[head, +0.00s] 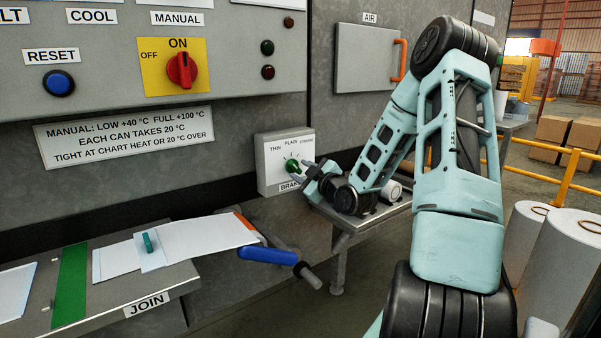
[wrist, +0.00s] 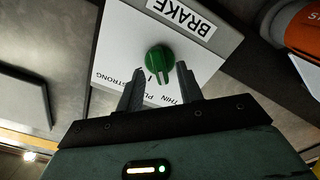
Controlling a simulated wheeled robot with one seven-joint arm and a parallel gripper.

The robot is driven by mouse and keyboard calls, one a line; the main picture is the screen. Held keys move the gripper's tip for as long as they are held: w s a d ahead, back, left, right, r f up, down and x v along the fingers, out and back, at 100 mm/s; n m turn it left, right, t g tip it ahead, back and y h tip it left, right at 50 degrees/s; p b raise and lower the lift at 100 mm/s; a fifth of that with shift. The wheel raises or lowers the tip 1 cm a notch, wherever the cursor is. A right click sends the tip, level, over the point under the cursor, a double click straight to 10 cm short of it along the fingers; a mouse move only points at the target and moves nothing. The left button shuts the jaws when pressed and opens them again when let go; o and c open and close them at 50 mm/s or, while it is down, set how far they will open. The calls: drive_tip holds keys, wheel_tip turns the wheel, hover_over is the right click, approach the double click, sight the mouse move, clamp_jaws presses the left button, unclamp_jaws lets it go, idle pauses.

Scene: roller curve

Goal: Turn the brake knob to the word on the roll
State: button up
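The brake box (head: 267,181) is a pale box on the grey wall, marked THIN, PLAIN and STRONG around a green knob (head: 292,165). In the wrist view the box is upside down, with the green knob (wrist: 160,58) in the middle. My gripper (head: 301,172) is at the front of the box. In the wrist view my gripper (wrist: 160,72) is open, its fingertips at either side of the knob's lower part, with visible gaps. A tick shows near PLAIN; I cannot tell exactly where the knob points. I can read no word on a roll.
Large white rolls (head: 570,262) stand at the right, behind my arm. A control panel (head: 110,92) with a red switch (head: 182,70) is at upper left. A JOIN table (head: 185,283) with a blue-handled lever (head: 267,256) is below. An orange, lettered object (wrist: 303,30) is cut off.

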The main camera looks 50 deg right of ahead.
drive_tip(key=shift+w+d, duration=0.15)
drive_tip(key=shift+w, duration=0.5)
clamp_jaws()
